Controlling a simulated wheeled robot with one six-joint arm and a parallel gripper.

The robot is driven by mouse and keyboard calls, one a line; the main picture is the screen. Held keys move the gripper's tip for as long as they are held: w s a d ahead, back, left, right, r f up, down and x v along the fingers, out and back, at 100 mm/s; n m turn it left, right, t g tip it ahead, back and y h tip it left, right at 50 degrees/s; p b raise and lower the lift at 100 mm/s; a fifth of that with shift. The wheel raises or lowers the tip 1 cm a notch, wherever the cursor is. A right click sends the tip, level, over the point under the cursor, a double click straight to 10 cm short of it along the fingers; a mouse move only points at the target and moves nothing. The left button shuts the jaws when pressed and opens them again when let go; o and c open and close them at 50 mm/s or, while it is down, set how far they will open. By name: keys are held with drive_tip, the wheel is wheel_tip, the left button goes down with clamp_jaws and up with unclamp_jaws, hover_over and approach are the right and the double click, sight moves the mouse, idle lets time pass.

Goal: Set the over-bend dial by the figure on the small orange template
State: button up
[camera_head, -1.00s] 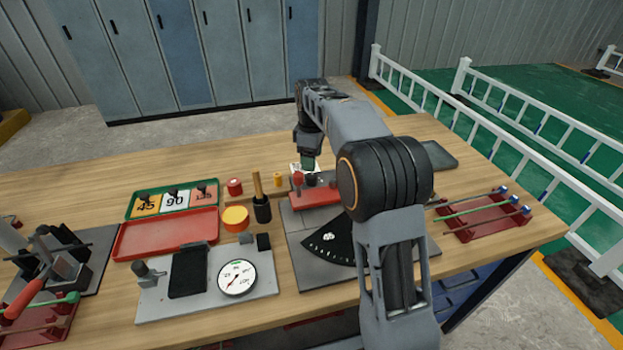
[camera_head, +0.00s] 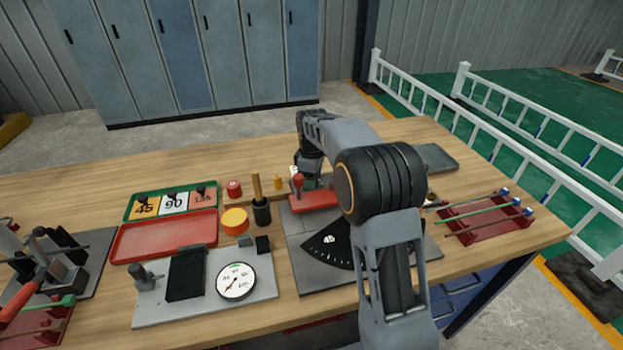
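An orange template (camera_head: 146,207) marked 45 lies leftmost in the green rack (camera_head: 128,212), beside a white one (camera_head: 174,203) marked 90 and a reddish one (camera_head: 203,197). A round white dial (camera_head: 236,281) with a needle sits on a grey plate at front centre. A black fan-shaped scale (camera_head: 328,245) with white marks lies on the bending plate at right, partly behind my arm. Which is the over-bend dial, I cannot tell. My gripper (camera_head: 309,183) is over the back of the bending plate, beside a red block with a red knob (camera_head: 298,182). Its fingers are mostly hidden.
An empty red tray (camera_head: 165,238) lies before the rack. A black cup with a wooden handle (camera_head: 262,210) and an orange-topped round tin (camera_head: 235,221) stand left of the bending plate. A dark red rod rack (camera_head: 487,220) is at right. The table's back left is clear.

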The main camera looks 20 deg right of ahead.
drive_tip(key=c, duration=0.8)
drive_tip(key=shift+o, duration=0.2)
drive_tip(key=shift+r+m+p, duration=0.15)
drive_tip(key=shift+m+p, duration=0.55)
drive_tip(key=shift+m, duration=0.3)
drive_tip(key=m+p, duration=0.1)
drive_tip(key=m, duration=0.2)
drive_tip(key=shift+m+p, duration=0.3)
drive_tip(key=shift+p, duration=0.1)
drive_tip(key=m+p, duration=0.2)
drive_tip(key=m, duration=0.4)
drive_tip(key=shift+m, duration=0.3)
drive_tip(key=o, duration=0.9)
